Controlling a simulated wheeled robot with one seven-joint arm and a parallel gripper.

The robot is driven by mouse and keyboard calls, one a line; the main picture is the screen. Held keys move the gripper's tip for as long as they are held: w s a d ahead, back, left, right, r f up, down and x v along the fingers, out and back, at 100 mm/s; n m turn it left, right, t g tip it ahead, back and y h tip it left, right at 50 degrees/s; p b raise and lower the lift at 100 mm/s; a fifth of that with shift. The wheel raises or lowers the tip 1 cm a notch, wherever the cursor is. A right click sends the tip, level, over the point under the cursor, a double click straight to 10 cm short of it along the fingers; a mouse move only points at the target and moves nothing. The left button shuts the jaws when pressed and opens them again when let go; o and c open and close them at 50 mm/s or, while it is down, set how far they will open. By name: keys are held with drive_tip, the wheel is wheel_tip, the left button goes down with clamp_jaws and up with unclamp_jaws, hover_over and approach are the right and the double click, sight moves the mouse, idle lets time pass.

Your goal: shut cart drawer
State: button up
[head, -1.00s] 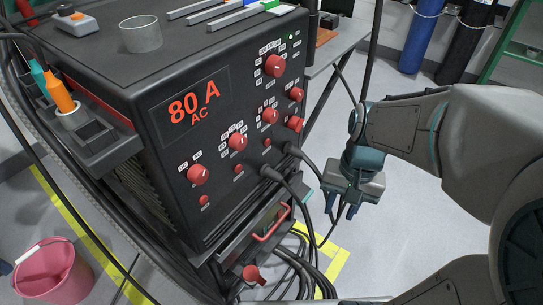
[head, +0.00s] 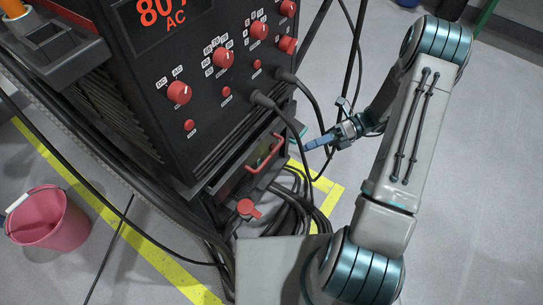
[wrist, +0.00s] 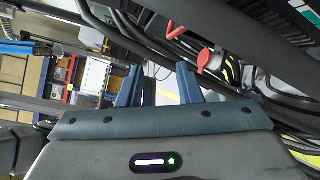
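The cart drawer (head: 238,178) is under the black welding machine and has a red bar handle (head: 264,153) on its front. Its front seems to stand out a little from the cart; I cannot tell exactly how far. My gripper (head: 311,144) is to the right of the handle, apart from it, with its blue fingers pointing left. In the wrist view my gripper (wrist: 160,85) has its two fingers spread with nothing between them. Part of the red handle (wrist: 174,31) shows beyond the fingers there.
The welding machine (head: 215,90) stands above the drawer, with black cables (head: 298,125) hanging from its front near my gripper. A red round part (head: 247,208) sits below the handle. More cables (head: 295,205) lie coiled on the floor. A pink bucket (head: 50,222) stands at left.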

sight(271, 153)
wheel_tip(271, 153, down, 6)
drive_tip(key=w+d+m+t+y, duration=0.1)
drive_tip(key=w+m+t+y, duration=0.1)
drive_tip(key=m+t+y, duration=0.3)
drive_tip(key=a+b, duration=0.1)
drive_tip(key=a, duration=0.3)
drive_tip(key=s+a+r+g+b, duration=0.1)
drive_tip(key=a, duration=0.3)
drive_tip(key=s+a+r+m+g+h+b, duration=0.1)
drive_tip(key=a+b, duration=0.1)
drive_tip(key=a, duration=0.3)
drive_tip(key=shift+s, duration=0.1)
clamp_jaws()
